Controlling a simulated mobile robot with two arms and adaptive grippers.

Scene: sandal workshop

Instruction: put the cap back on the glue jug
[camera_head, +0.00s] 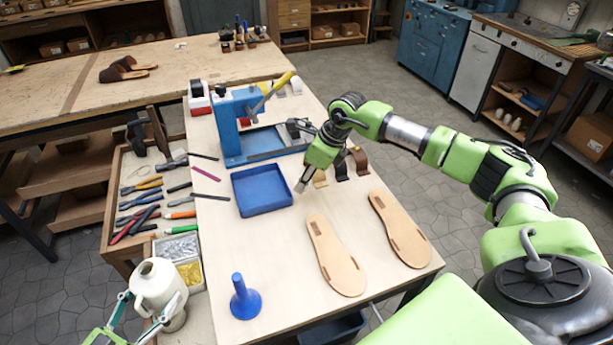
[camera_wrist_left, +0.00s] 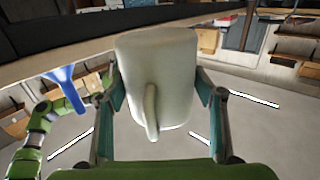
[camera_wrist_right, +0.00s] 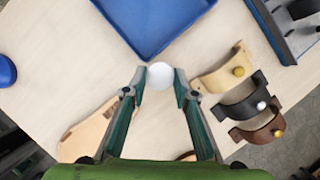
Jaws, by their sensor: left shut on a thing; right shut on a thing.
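The cream glue jug (camera_head: 157,283) is at the lower left in the head view, upright or nearly so, and its neck looks uncapped. My left gripper (camera_head: 143,312) is shut around the jug's body; in the left wrist view the jug (camera_wrist_left: 165,70) sits between the fingers with its handle towards me. My right gripper (camera_head: 301,184) is above the light table, beside the blue tray. In the right wrist view it is shut on a round white cap (camera_wrist_right: 160,76), held at the fingertips. The cap is hard to make out in the head view.
A blue funnel (camera_head: 243,300) stands on the table (camera_head: 275,255) between the jug and two sandal soles (camera_head: 335,255). The empty blue tray (camera_head: 262,190) lies near my right gripper, with leather straps (camera_wrist_right: 245,95) beside it. Tools and small bins line the left side.

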